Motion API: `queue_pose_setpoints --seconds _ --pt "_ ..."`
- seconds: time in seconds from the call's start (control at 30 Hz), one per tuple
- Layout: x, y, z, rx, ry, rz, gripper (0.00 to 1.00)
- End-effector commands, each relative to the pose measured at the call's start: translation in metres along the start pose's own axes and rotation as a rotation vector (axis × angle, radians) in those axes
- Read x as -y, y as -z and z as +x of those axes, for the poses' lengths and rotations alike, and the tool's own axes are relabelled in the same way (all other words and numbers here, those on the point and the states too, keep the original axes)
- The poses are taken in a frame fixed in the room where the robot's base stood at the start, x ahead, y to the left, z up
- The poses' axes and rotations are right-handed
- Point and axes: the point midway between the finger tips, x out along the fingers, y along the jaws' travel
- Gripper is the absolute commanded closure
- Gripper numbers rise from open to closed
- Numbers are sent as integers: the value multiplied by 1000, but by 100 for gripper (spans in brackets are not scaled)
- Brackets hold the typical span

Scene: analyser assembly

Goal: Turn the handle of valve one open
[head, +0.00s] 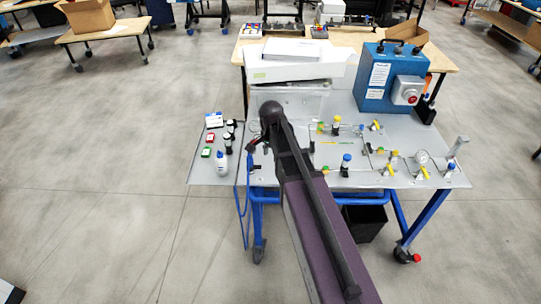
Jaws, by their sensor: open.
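Small valves and fittings sit on the grey panel (300,180) of the blue-framed cart. Yellow handles show at the right, including an upper yellow handle (376,125) and a lower right yellow handle (422,173). A blue-topped valve (346,160) stands near the panel's middle front, and a yellow-topped one (336,121) stands farther back. I cannot tell which is valve one. My gripper (254,146) is a small dark shape over the panel's left-middle part, left of the valves and partly hidden by my arm. It is open and appears empty.
A blue box (388,82) with a red knob stands at the panel's back right. A white carton (292,66) lies behind my arm. A white bottle (221,163) and dark-capped vials stand at the left. A pressure gauge (422,157) is at the right.

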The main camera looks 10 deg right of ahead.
Motion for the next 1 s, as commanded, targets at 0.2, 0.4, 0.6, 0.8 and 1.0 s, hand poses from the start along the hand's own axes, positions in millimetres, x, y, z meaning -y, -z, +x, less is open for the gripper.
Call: queue_pose_setpoints --seconds 0.2,0.4,0.6,0.8,1.0 --pt "0 -1 0 0 0 -2 43" --pt "-10 -8 0 1 -2 -62 43" --pt "-35 -26 -1 5 -6 -248 43" --pt "-71 -52 -3 12 -11 -528 43" --pt "-104 -76 -4 20 -15 -803 43"
